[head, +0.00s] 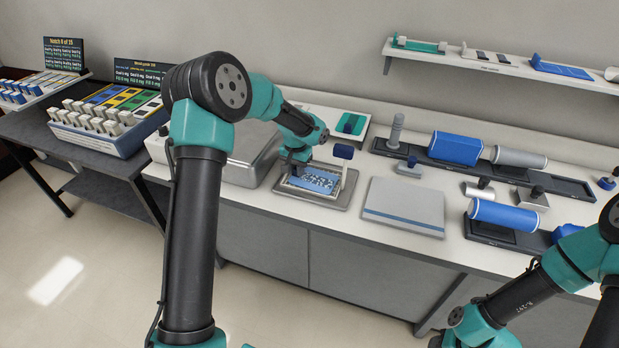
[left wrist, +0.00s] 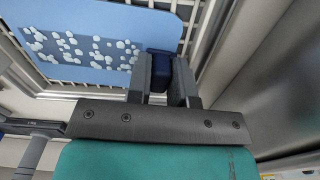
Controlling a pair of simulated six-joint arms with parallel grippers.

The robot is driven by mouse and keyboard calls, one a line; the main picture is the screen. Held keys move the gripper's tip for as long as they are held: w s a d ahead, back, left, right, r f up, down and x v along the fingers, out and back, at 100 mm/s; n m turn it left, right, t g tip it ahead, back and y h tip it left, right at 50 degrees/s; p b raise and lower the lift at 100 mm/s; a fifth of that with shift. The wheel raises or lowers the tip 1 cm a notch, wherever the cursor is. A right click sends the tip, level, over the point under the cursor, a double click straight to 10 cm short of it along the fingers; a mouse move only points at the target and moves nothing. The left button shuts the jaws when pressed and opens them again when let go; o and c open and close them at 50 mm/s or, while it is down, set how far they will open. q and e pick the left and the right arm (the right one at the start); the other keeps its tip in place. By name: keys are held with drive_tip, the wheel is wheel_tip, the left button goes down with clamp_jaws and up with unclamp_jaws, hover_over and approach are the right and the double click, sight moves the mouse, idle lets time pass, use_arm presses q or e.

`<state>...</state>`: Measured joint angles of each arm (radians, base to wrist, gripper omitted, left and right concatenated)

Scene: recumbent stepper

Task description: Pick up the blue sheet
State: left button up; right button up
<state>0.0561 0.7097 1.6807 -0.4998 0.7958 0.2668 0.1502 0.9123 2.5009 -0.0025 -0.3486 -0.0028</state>
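The blue sheet (head: 309,183) with pale white flecks lies roughly flat in a light frame over a grey tray (head: 330,203) on the counter. It also shows at the top of the left wrist view (left wrist: 95,22), above a white grid. My left gripper (head: 298,170) is down at the sheet's far-left edge. In the left wrist view its two grey fingers (left wrist: 160,75) stand on either side of a dark blue block (left wrist: 158,62) at the sheet's edge. I cannot tell whether they press on it. My right arm is at the right, its gripper out of view.
A grey flat slab (head: 404,203) with a blue stripe lies right of the tray. A large metal box (head: 245,155) stands close on the left. Blue rollers (head: 455,148) on dark bases fill the right of the counter. A shelf (head: 500,68) hangs above.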

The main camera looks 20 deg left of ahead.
use_arm(q)
clamp_jaws()
wheel_tip(320, 180, up, 10)
idle(0.6)
idle(0.4)
